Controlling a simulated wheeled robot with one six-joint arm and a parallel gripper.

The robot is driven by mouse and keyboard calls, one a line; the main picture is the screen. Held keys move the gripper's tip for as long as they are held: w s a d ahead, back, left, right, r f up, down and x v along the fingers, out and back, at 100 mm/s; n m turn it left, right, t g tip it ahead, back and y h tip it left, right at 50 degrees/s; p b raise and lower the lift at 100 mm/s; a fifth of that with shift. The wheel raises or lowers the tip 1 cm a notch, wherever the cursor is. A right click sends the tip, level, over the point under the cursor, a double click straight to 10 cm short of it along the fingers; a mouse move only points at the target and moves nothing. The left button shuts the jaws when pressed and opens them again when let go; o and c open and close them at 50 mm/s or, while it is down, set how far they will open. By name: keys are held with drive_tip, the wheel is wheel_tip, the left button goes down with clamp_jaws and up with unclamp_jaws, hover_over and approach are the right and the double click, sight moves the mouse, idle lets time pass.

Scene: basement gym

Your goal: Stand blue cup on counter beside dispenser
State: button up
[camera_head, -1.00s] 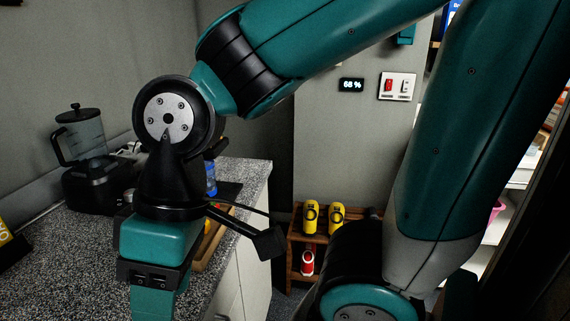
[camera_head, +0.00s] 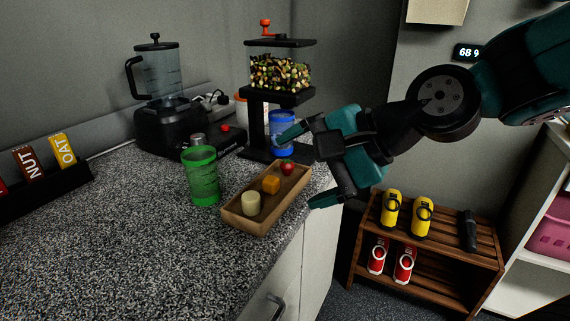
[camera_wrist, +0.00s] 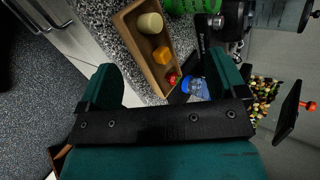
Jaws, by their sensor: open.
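The blue cup (camera_head: 283,138) stands upright under the hopper of the dispenser (camera_head: 280,75), seemingly on its dark base. The dispenser has a clear bin of mixed nuts and an orange knob. My gripper (camera_head: 304,168) is open and empty, to the right of the cup; its upper finger overlaps the cup in the head view, and I cannot tell whether they touch. In the wrist view, the blue cup (camera_wrist: 196,88) shows beside the right finger of my open gripper (camera_wrist: 165,72), partly hidden. The speckled counter (camera_head: 120,235) has bare room at the front.
A green cup (camera_head: 201,178) and a wooden tray (camera_head: 246,225) with a cream, an orange and a red piece stand before the dispenser. A blender (camera_head: 165,115) is behind left. Labelled boxes (camera_head: 40,160) are at far left. A wooden shoe-rack-like shelf (camera_head: 450,255) stands right.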

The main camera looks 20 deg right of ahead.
drive_tip(key=w+d+f+m+t+b, duration=0.4)
drive_tip(key=w+m+b, duration=0.1)
drive_tip(key=m, duration=0.4)
drive_tip(key=m+t+h+p, duration=0.25)
drive_tip(key=m+t, duration=0.35)
drive_tip(key=m, duration=0.7)
approach(290, 119)
drive_tip(key=p+x, duration=0.2)
drive_tip(key=x, duration=0.1)
drive_tip(key=p+x, duration=0.2)
drive_tip(key=shift+w+f, duration=0.25)
drive_tip(key=shift+w, duration=0.15)
drive_tip(key=p+x, duration=0.3)
drive_tip(key=r+p+x, duration=0.1)
drive_tip(key=shift+w+a+p, duration=0.2)
drive_tip(key=shift+a+p, duration=0.15)
drive_tip(key=shift+w+f, duration=0.2)
drive_tip(key=c, duration=1.4)
drive_tip(key=shift+o, duration=0.2)
drive_tip(key=shift+r, duration=0.2)
drive_tip(key=shift+s+d+f, duration=0.2)
drive_tip(key=s+d+b, duration=0.6)
drive_tip(key=s+d, duration=0.6)
drive_tip(key=shift+s+b, duration=0.2)
drive_tip(key=shift+b, duration=0.2)
